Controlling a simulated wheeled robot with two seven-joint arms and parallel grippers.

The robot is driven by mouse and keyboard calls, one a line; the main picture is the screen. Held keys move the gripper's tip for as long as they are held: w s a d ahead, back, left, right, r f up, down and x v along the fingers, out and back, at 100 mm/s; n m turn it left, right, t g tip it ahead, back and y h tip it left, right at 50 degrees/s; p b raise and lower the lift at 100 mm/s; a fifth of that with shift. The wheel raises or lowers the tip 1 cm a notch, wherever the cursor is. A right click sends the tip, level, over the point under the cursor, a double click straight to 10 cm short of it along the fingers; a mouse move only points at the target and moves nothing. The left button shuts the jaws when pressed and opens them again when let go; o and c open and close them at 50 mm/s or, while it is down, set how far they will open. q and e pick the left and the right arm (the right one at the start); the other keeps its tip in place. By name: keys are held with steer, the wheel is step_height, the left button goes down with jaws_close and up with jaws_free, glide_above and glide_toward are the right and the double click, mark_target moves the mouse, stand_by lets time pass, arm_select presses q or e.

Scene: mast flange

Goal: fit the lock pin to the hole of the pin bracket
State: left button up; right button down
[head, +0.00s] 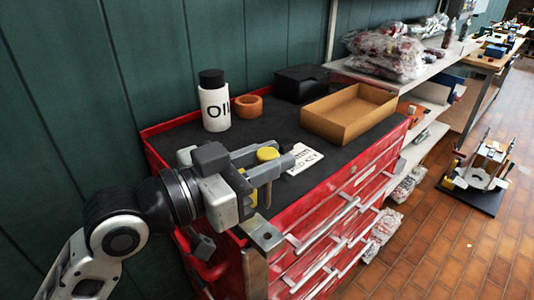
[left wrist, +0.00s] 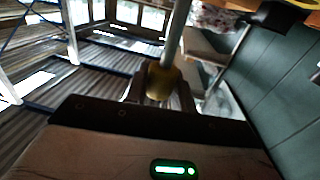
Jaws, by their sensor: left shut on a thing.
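The lock pin shows as a yellow knob (head: 267,154) in the head view. In the left wrist view the yellow knob (left wrist: 160,82) has a grey metal rod (left wrist: 177,32) running away from it. My left gripper (head: 268,168) is shut on the knob, above the front left part of the red cabinet's top. A grey metal plate with a dark hole, which looks like the pin bracket (head: 262,236), sits at the cabinet's near corner, below the gripper and apart from it. My right gripper is not in view.
A printed card (head: 303,158) lies beside the gripper. A green wall (head: 160,60) stands behind.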

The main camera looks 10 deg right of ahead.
mark_target(267, 191)
arm_select(q)
step_height(267, 191, down, 2)
steer(key=shift+b, duration=0.75)
step_height(267, 191, down, 3)
steer(key=shift+f+b, duration=0.1)
steer(key=shift+b, duration=1.05)
steer(key=shift+f, duration=0.25)
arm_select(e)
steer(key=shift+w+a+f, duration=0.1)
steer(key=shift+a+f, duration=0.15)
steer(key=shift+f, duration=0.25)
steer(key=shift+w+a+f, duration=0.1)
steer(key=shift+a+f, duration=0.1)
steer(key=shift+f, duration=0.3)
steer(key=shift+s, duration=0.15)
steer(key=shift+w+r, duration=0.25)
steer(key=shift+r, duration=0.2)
arm_select(q)
steer(key=shift+p, duration=0.3)
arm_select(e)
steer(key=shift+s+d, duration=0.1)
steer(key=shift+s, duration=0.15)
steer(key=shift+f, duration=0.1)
